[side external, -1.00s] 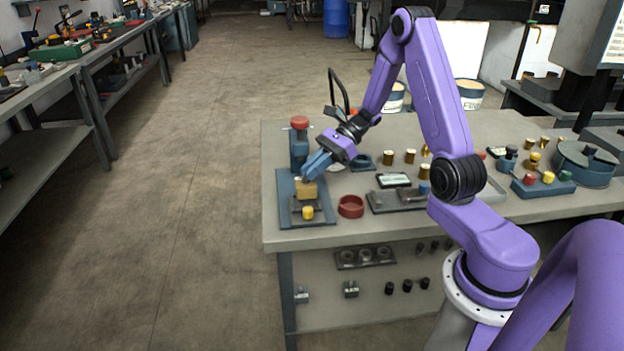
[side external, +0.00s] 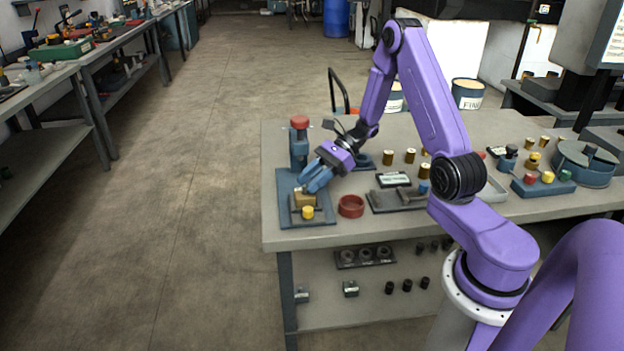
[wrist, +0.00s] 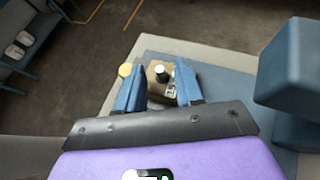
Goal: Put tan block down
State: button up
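The tan block (side external: 305,199) sits low on the dark fixture on the blue-grey plate (side external: 284,186), behind a yellow knob (side external: 308,212). My gripper (side external: 312,186) is tilted just above and around it, with its blue fingers spread apart. In the wrist view, the block (wrist: 160,88) lies between the two fingers (wrist: 158,82), and its top bears a dark round mark and a pale label. The fingers look open. Any slight contact with the block's sides is hard to see.
A blue post with a red cap (side external: 299,123) stands behind the block. A red ring (side external: 351,206) lies to its right. Brass cylinders (side external: 389,157) and a dark tray (side external: 392,201) are farther right. The bench's left edge is close to the plate.

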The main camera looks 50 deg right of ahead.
jog(key=shift+r, duration=0.1)
jog(key=v, duration=1.2)
jog(key=s+a+r+n+g+h, duration=0.1)
jog(key=s+a+n+g+h, duration=0.3)
jog(key=a+n, duration=0.45)
jog(key=s+a+r+n+g+h, duration=0.15)
jog(key=s+a+n+g, duration=0.25)
jog(key=s+a+n, duration=0.4)
jog(key=s+a+r+n+t+h, duration=0.1)
jog(key=s+a+n+t+h, duration=0.1)
jog(key=s+n, duration=0.4)
jog(key=s+a+n+t+h, duration=0.2)
jog(key=s+n, duration=0.5)
jog(key=n, duration=0.4)
jog(key=shift+a+r+n+h, duration=0.35)
jog(key=shift+a+r+h, duration=0.05)
jog(key=shift+a+h, duration=0.45)
